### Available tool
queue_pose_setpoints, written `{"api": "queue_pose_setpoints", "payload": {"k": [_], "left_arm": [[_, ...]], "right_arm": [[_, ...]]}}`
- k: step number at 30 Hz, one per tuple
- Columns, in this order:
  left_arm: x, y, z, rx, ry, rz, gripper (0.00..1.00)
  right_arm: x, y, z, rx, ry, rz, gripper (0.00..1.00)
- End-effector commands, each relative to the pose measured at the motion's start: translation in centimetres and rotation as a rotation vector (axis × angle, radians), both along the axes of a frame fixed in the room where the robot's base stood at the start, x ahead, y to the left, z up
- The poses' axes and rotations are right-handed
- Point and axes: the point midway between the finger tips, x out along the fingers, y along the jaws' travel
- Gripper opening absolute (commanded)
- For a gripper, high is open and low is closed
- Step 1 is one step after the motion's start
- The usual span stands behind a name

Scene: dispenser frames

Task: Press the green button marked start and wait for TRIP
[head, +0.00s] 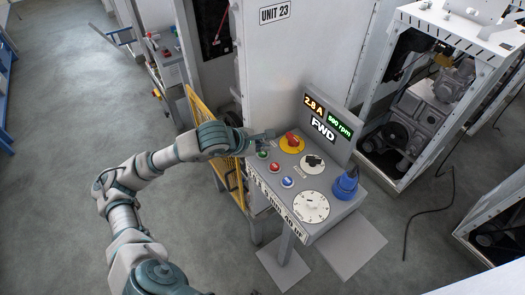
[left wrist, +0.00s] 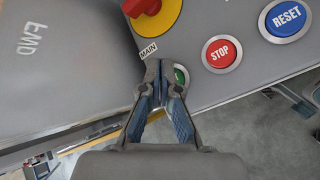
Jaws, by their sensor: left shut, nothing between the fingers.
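The green button (head: 262,154) is on the left edge of a grey control panel (head: 335,205). In the left wrist view the green button (left wrist: 180,77) is partly hidden by my fingers, and its label does not show. My left gripper (head: 267,135) is shut and empty over the panel's left back part. In the left wrist view the closed fingertips (left wrist: 163,72) are just beside the green button; I cannot tell whether they touch the panel. The display (head: 325,116) reads 2.8 A, an rpm figure that looks like 580, and FWD. No TRIP shows.
Beside the green button are a red STOP button (left wrist: 219,53) and a blue RESET button (left wrist: 288,18). A red knob on yellow (head: 291,143), black selector (head: 313,162), white dial (head: 311,207) and blue knob (head: 345,185) also stand on the panel. A yellow barrier (head: 202,107) is left.

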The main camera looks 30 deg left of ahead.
Motion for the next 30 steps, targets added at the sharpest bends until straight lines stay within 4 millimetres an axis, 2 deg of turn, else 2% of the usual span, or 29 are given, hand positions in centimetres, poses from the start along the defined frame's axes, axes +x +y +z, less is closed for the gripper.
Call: {"api": "queue_pose_setpoints", "payload": {"k": [13, 25, 30], "left_arm": [[0.0, 0.1, 0.5, -0.003, -0.001, 0.000, 0.00], [0.0, -0.1, 4.5, -0.001, -0.003, -0.001, 0.00], [0.0, 0.0, 5.3, -0.002, -0.001, 0.000, 0.00]], "right_arm": [[0.1, 0.1, 0.5, -0.001, -0.002, 0.000, 0.40], [0.9, 0.0, 3.5, 0.001, -0.019, 0.000, 0.40], [1.0, 0.1, 4.1, -0.001, -0.023, -0.001, 0.40]]}}
